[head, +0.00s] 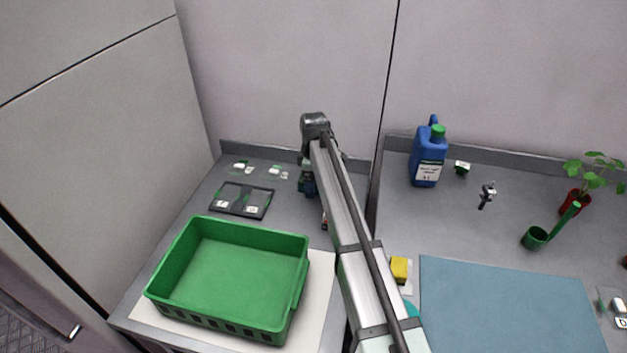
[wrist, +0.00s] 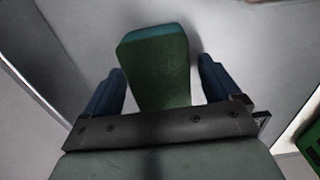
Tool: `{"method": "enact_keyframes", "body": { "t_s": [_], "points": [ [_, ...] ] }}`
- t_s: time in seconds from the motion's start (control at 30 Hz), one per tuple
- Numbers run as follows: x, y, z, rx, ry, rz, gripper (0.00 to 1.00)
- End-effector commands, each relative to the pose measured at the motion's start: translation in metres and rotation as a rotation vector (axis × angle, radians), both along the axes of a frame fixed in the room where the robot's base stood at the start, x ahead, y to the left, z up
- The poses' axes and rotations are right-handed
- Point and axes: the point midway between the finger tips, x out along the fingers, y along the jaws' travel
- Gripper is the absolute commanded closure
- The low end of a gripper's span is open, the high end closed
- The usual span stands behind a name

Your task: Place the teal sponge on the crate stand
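The teal sponge (wrist: 158,70) shows in the wrist view, with a teal edge and a dark green face. It stands between the two blue fingers of my gripper (wrist: 160,85). A narrow gap shows on its right side; its left side is very close to the other finger. In the head view my gripper (head: 307,186) points down over the back of the left counter, and I cannot make out the sponge there. A pale flat board (head: 318,290) under the green crate (head: 232,270) looks like the crate stand. The crate covers much of it.
A dark tray (head: 229,210) and small white-and-green items (head: 242,167) lie behind the crate. A yellow sponge (head: 400,268) lies right of my arm.

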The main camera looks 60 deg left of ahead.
Motion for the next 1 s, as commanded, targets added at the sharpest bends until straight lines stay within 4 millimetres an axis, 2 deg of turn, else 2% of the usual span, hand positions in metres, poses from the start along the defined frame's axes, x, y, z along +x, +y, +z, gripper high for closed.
{"method": "enact_keyframes", "body": {
  "t_s": [0.37,0.57,0.8,1.0],
  "points": [
    [0.0,0.0,0.006,0.001,-0.001,0.0,0.08],
    [0.0,0.001,0.035,0.001,-0.001,0.0,0.08],
    [0.0,0.001,0.081,0.001,-0.001,0.001,0.08],
    [0.0,0.001,0.109,-0.001,-0.001,0.001,0.08]
  ]
}}
